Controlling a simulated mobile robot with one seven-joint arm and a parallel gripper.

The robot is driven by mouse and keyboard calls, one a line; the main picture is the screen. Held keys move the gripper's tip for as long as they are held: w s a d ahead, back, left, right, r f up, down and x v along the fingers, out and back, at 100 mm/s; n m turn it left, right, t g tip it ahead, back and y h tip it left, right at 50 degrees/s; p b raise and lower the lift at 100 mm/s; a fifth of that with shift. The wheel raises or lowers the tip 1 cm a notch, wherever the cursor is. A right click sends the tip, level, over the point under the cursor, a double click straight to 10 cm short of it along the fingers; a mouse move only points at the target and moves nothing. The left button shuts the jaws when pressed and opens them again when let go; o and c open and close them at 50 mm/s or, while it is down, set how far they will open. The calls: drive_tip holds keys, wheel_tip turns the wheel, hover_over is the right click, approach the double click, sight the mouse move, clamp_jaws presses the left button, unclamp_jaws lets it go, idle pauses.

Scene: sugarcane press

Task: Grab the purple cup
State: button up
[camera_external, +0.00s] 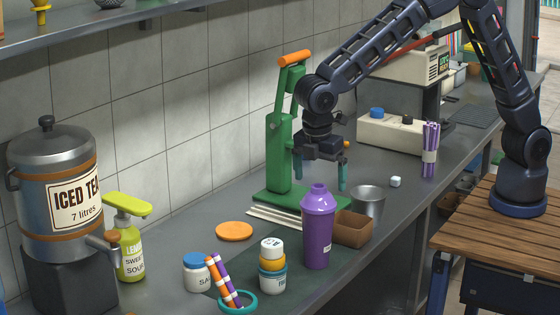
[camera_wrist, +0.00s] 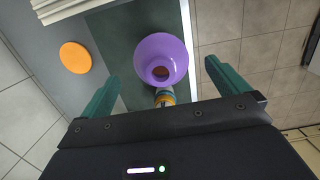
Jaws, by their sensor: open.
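The purple cup (camera_external: 318,235) stands upright on a dark green mat near the front of the counter. Its upper part narrows in the external view. In the wrist view the cup (camera_wrist: 148,48) shows from above as a round purple shape with a small brownish centre, ahead of the jaws and between their lines. My gripper (camera_external: 320,178) points down with its green fingers spread, above and seemingly behind the cup's top. The gripper (camera_wrist: 161,75) is open, and nothing is held between the fingers. The exact gap to the cup is hard to tell.
A brown square box (camera_external: 352,230) and a metal cup (camera_external: 368,202) stand right of the cup. A stacked jar (camera_external: 272,270) stands to its left. The green press (camera_external: 280,150) rises behind. An orange disc (camera_external: 234,231) lies flat at left.

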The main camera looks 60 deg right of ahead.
sight(319, 196)
drive_tip(key=shift+f, duration=2.9)
drive_tip(key=c, duration=1.8)
